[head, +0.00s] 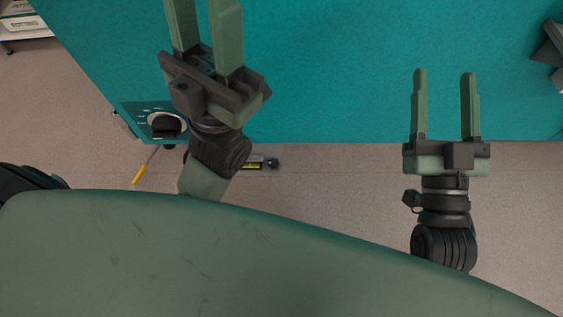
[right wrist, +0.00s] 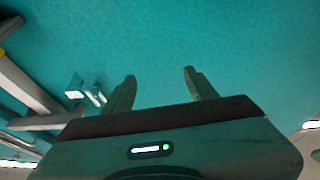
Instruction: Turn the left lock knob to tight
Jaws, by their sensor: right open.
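A black knob (head: 166,126) with a pale ring sits on a dark, marked panel at the lower left of the teal body in the head view. I cannot tell whether it is the left lock knob or read its setting. My left gripper (head: 204,8) is to the right of the knob, its fingers apart and empty, tips cut off by the top edge. My right gripper (head: 445,72) is open and empty over the teal surface, far right of the knob. In the right wrist view its fingers (right wrist: 159,72) stand apart against plain teal.
The large teal surface (head: 330,70) fills the upper head view. A dark fitting (head: 550,52) is at the right edge. A yellow-ended rod (head: 141,173) hangs below the knob panel. A shelf (head: 25,33) stands at the upper left. Pale floor (head: 340,180) shows in front.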

